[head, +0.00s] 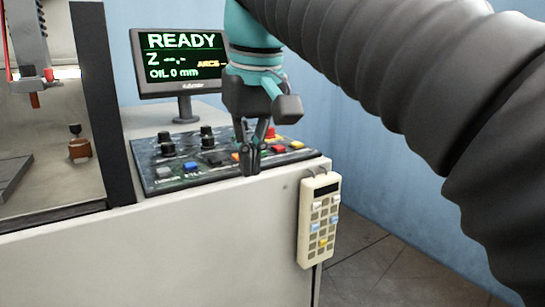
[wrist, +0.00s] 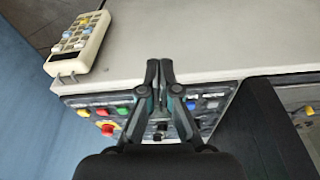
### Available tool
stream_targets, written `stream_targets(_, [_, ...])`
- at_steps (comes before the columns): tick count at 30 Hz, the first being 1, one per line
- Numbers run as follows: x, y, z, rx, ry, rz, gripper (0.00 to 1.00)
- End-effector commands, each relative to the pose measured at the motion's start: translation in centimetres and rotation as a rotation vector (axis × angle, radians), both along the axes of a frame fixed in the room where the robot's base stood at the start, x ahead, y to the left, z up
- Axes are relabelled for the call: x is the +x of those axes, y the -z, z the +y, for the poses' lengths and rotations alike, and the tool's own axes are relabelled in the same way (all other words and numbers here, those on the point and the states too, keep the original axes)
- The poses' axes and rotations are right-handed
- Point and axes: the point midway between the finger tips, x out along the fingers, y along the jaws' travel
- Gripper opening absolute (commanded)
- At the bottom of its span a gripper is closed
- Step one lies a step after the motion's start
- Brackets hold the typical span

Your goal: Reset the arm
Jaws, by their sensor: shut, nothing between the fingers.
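My gripper (head: 250,160) is shut and empty. It points down in front of the right part of the control panel (head: 160,181), near the front edge of the machine's top. In the wrist view my gripper (wrist: 159,68) has its fingertips together over the edge between the panel and the pale cabinet face (wrist: 210,45). I cannot tell whether the fingertips touch anything. My arm's dark ribbed sleeve fills the right of the head view. My gripper hides part of the panel's buttons.
A monitor (head: 185,85) reading READY stands behind the panel. A beige handheld pendant (head: 320,218) hangs on the cabinet's right corner; it also shows in the wrist view (wrist: 78,45). A dark post (head: 103,110) rises left of the panel. Floor (head: 375,270) is open at right.

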Motion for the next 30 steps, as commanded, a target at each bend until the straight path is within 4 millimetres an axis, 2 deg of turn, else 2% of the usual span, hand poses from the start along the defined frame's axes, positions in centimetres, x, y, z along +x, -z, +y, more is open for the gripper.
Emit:
stream_targets(5, [-0.2, 2.7, -3.1, 0.015, 0.062, -0.031, 0.00])
stream_targets(8, [-0.6, 5.1, -5.5, 0.027, 0.111, -0.060, 0.00])
stream_targets(14, [-2.3, 11.3, -10.4, 0.049, 0.220, -0.127, 0.00])
stream_targets(21, [-5.8, 20.0, -15.5, 0.061, 0.349, -0.208, 0.00])
stream_targets(27, [-8.4, 26.0, -18.0, 0.063, 0.427, -0.261, 0.00])
stream_targets(30, [-9.2, 27.6, -18.7, 0.062, 0.448, -0.275, 0.00])
